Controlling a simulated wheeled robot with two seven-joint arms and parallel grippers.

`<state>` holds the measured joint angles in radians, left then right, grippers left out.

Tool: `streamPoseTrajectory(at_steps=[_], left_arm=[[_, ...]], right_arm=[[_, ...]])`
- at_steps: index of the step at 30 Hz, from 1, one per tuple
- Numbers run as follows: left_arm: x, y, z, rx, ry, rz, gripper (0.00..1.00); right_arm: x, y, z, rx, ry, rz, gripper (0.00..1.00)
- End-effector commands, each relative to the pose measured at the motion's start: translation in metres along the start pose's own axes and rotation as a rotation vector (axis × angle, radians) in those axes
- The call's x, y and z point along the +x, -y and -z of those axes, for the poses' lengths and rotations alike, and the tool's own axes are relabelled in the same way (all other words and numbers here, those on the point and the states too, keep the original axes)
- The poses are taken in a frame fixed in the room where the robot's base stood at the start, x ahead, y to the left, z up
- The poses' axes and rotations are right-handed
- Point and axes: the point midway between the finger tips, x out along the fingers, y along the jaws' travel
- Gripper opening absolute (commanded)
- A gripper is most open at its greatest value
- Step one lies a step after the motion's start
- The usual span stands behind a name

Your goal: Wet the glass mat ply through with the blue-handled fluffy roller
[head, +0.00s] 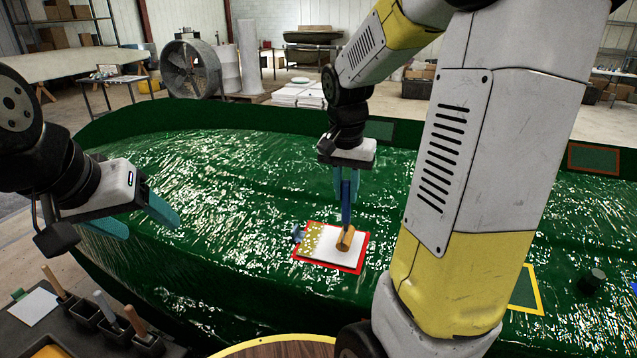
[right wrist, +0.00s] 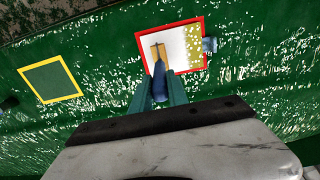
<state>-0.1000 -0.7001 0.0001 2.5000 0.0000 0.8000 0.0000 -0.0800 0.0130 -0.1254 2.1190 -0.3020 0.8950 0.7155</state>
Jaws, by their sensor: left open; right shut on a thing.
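The glass mat ply (head: 330,256) lies on the green hull mould (head: 230,180) inside a red outline (head: 350,270). Its left part in the head view is speckled yellowish; the rest is white. It also shows in the right wrist view (right wrist: 176,46), the yellowish part at the right. My right gripper (head: 346,188) is shut on the blue handle of the fluffy roller (head: 347,212), above the mat. My left gripper (head: 140,217) is open and empty over the mould's left side.
A small blue-grey object (head: 298,234) is beside the mat's left edge. A yellow-outlined patch (head: 526,290) and a dark cylinder (head: 592,282) are to the right. A dark holder (head: 115,335) with several handled tools stands at the lower left, beside a white sheet (head: 32,306).

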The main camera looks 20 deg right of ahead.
Motion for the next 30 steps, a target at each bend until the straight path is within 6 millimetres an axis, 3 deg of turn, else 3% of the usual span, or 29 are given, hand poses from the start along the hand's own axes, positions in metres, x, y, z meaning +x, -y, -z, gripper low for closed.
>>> streamPoseTrajectory(at_steps=[30], left_arm=[[0.0,0.0,0.0,0.0,0.0,0.0,0.65]], right_arm=[[0.015,-0.002,0.0,0.0,0.0,-0.001,0.0]])
